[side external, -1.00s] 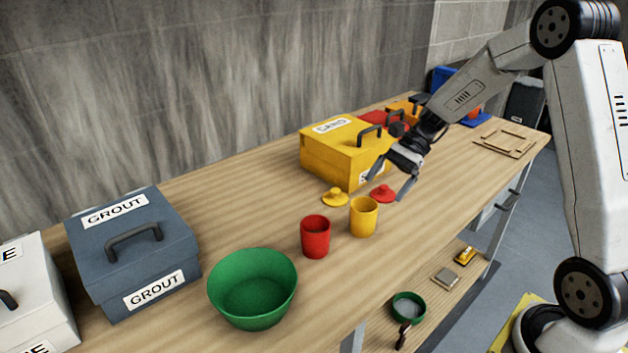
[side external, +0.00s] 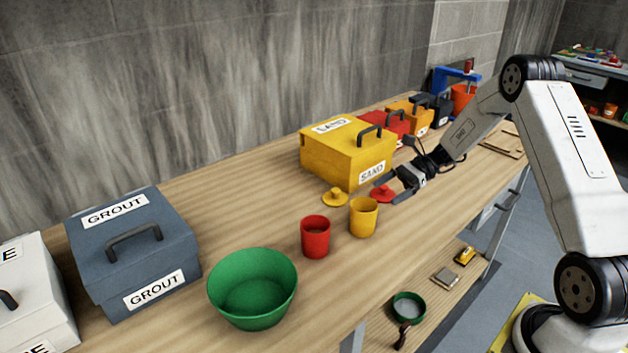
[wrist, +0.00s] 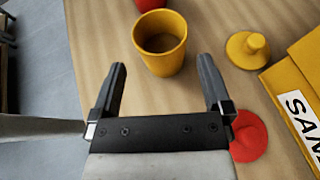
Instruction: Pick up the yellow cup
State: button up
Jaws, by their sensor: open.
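The yellow cup (side external: 363,217) stands upright and open-topped on the wooden workbench, just right of the red cup (side external: 315,237). My gripper (side external: 385,190) is open and empty, a little to the right of the yellow cup and close above the bench. In the wrist view the yellow cup (wrist: 160,44) is ahead of my gripper (wrist: 165,78), roughly centred between the two fingers and just beyond their tips. No finger appears to touch it.
A yellow lid (side external: 335,196) and a red lid (side external: 382,193) lie near the yellow SAND box (side external: 345,158). A green bowl (side external: 252,290) and a blue-grey GROUT box (side external: 130,250) stand to the left. The bench's front edge is close to the cups.

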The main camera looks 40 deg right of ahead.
aim_at(365, 199)
jog(key=shift+x, duration=3.9)
jog(key=c, duration=1)
jog(key=shift+c, duration=0.2)
jog(key=shift+r, duration=0.15)
jog(key=shift+r, duration=0.9)
jog(key=s+a+r, duration=0.2)
jog(key=s+r, duration=0.9)
jog(key=s, duration=0.2)
jog(key=shift+s, duration=0.4)
jog(key=shift+a, duration=0.15)
